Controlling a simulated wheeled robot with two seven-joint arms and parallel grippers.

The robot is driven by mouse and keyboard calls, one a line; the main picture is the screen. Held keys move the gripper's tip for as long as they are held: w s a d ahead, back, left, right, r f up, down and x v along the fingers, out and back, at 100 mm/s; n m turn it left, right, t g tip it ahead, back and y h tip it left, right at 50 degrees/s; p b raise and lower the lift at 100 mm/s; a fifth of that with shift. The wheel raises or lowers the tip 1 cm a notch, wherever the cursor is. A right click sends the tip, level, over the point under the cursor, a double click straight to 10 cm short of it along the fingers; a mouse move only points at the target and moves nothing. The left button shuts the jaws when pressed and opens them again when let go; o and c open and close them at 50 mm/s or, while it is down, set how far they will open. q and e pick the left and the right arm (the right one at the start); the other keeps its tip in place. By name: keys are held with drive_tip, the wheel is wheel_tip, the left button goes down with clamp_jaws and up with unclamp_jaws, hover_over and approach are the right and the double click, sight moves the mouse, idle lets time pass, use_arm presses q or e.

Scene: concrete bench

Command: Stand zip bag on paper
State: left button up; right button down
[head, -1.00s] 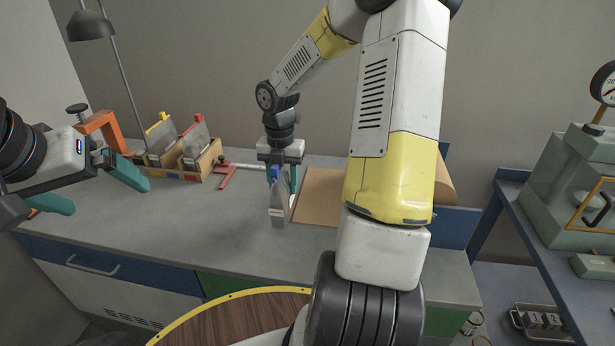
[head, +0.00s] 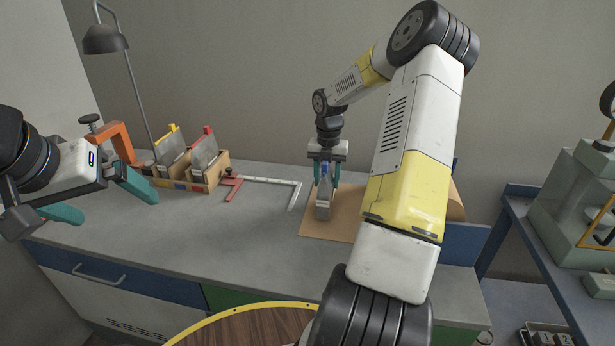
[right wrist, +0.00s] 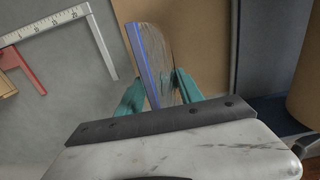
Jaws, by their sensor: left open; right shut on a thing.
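My right gripper (head: 326,180) is shut on the zip bag (head: 323,205), a grey, see-through bag with a blue zip edge at the top. The bag hangs upright over the left part of the brown paper (head: 330,229); I cannot tell if its bottom touches. In the right wrist view the bag (right wrist: 153,55) stands between the teal fingers (right wrist: 158,88), with the paper (right wrist: 205,45) beyond it. My right forearm hides the right part of the paper in the head view. My left gripper (head: 103,202) is open and empty at the left end of the bench.
A wooden holder (head: 218,173) with yellow- and red-topped bags stands left of the paper. A metal square ruler (head: 272,181) and a red clamp-like tool (head: 231,187) lie between them. An orange clamp (head: 122,143) and lamp (head: 106,40) stand at left. The bench front-centre is clear.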

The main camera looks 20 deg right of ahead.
drive_tip(key=shift+a+f, duration=0.1)
drive_tip(key=shift+f, duration=1.2)
drive_tip(key=shift+f, duration=0.1)
drive_tip(key=c, duration=0.8)
unclamp_jaws()
drive_tip(key=shift+o, duration=0.2)
